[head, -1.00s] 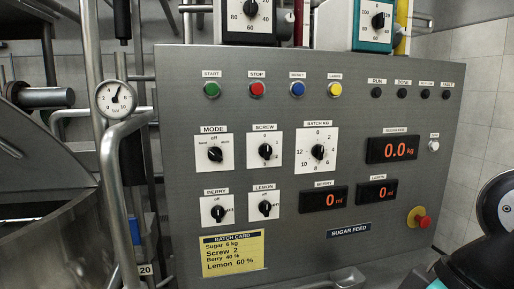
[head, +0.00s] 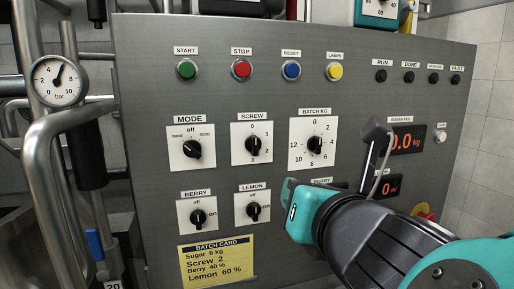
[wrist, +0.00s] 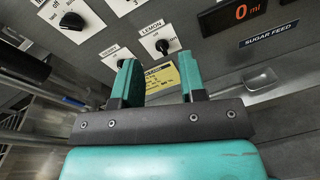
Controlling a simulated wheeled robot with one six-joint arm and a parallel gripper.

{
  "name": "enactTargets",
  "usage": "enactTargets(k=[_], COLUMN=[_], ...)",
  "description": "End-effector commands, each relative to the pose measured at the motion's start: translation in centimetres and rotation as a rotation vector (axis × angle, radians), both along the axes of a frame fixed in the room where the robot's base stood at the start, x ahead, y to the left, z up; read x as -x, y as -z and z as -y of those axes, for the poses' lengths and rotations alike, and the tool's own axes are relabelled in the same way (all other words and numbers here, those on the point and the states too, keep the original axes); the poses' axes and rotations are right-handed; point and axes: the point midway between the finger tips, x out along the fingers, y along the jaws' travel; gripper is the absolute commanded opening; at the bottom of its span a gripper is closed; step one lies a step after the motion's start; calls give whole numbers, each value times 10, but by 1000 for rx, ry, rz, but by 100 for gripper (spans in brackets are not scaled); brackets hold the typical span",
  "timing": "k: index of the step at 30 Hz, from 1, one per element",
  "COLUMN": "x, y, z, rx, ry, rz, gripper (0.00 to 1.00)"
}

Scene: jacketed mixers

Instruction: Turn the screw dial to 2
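The screw dial (head: 253,145) is a black knob on a white square plate on the grey control panel, marked 0 to 3. Its pointer is too small for me to read the setting surely. My gripper (head: 290,200) is in front of the panel, below and right of the screw dial and apart from it. In the wrist view my gripper (wrist: 163,75) has its two teal fingers apart with nothing held. The screw dial's knob is not clearly visible there. The batch card (head: 216,260) reads Screw 2.
The mode dial (head: 191,149) is left of the screw dial, and the batch kg dial (head: 314,145) right. The berry (head: 197,219) and lemon (head: 253,211) dials are below. Coloured buttons line the top. Pipes and a pressure gauge (head: 58,81) stand at left.

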Motion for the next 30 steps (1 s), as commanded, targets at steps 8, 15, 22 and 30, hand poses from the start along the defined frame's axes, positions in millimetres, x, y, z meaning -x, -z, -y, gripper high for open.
enactTargets(k=[8,15,22,30], x=[12,-6,-43,-102], y=[-33,-38,-36,-35], z=[-24,-28,-36,-53], rx=[226,231,225,220], ry=[-96,-90,-88,-90], rz=[220,219,211,212], gripper=[38,38,38,38])
